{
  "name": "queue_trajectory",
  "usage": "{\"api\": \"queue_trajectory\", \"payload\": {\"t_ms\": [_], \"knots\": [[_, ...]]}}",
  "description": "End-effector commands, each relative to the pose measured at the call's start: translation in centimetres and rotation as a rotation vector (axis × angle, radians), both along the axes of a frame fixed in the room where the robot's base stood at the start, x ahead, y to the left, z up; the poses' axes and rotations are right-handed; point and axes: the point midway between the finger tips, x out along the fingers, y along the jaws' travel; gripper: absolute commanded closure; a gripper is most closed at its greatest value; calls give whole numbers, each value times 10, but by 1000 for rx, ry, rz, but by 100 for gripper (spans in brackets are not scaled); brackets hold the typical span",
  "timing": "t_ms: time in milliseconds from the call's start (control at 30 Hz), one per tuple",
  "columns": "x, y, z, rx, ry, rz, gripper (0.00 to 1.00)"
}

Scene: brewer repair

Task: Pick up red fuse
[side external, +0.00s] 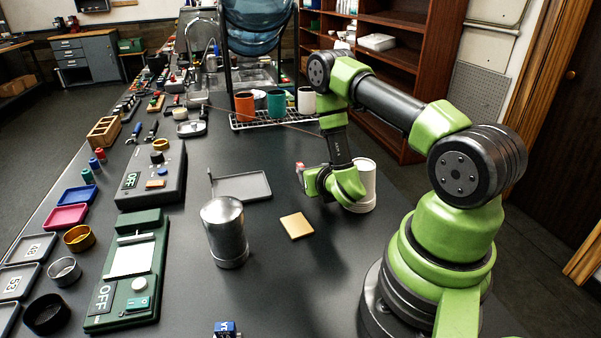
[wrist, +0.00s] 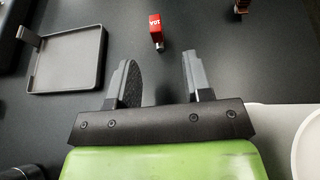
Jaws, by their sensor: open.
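The red fuse (wrist: 155,28) shows in the wrist view, with white lettering on its side. It lies on the dark worktop beyond my fingertips, roughly centred between them. My gripper (wrist: 155,66) is open and empty, its two grey fingers apart and not touching the fuse. In the side view my gripper (side external: 301,179) is low over the worktop, right of the grey tray. A small red patch (side external: 299,166) at its fingers looks like the fuse, partly hidden by the gripper.
A shallow grey tray (wrist: 99,81) lies left of the fuse. A white cylinder (side external: 364,176) stands close behind my gripper. A wire rack (side external: 245,124) with cups is farther back. A metal canister (side external: 226,238) and a tan square (side external: 297,225) are nearer the camera.

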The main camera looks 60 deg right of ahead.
Motion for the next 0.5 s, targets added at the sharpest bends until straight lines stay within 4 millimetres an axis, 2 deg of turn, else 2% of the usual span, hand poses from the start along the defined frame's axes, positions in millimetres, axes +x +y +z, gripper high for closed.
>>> {"api": "queue_trajectory", "payload": {"t_ms": [200,367,500], "knots": [[21,-18,-10,0,-5,-2,54],[27,-23,-13,2,-3,1,54],[41,-32,-15,1,-6,1,54]]}}
